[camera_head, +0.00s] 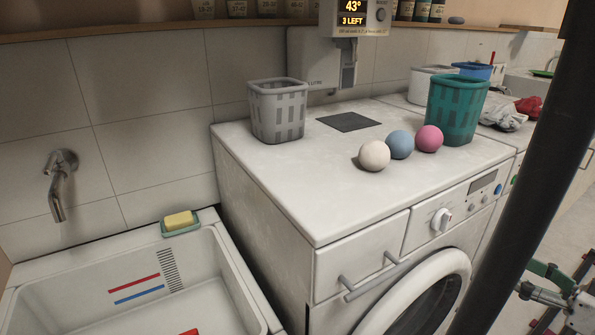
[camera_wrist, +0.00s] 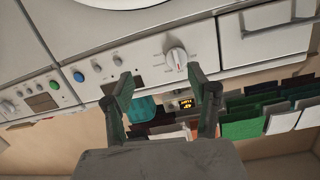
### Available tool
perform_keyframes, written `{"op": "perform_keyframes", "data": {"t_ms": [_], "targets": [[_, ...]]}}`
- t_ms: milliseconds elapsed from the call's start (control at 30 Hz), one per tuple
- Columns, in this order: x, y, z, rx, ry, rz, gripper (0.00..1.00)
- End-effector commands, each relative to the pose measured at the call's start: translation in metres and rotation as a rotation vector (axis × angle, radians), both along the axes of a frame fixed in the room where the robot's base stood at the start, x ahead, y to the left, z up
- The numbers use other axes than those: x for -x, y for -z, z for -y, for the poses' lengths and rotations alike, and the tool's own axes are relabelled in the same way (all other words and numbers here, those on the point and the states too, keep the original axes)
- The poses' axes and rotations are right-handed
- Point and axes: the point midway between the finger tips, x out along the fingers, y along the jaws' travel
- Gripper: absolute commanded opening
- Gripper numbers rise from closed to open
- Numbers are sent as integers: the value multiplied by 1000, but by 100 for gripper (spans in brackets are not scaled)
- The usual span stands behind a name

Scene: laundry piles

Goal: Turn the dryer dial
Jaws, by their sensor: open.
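A round white dial (camera_head: 441,220) sits on the front panel of the near white machine (camera_head: 290,190), left of a dark display (camera_head: 483,182). The dial also shows in the wrist view (camera_wrist: 176,57), where the machine appears upside down. My gripper (camera_wrist: 160,76) is open and empty, its two fingers apart below the panel in that view; the dial lies beyond the fingertips, nearer the right one. In the head view my gripper (camera_head: 525,277) is at the lower right, apart from the panel. No label shows which machine is the dryer.
Pink (camera_head: 429,138), blue (camera_head: 400,144) and white (camera_head: 374,155) balls, a grey basket (camera_head: 278,110) and a teal basket (camera_head: 456,108) stand on top. A sink (camera_head: 232,280) is left. A dark column crosses the right.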

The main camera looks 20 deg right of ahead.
Motion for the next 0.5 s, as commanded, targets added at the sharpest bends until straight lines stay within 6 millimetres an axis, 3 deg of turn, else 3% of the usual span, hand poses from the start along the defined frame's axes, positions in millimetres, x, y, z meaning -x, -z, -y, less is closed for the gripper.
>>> {"op": "perform_keyframes", "data": {"t_ms": [233,500], "targets": [[16,-14,-22,94,-34,168,55],[-3,-15,-28,96,-39,173,55]]}}
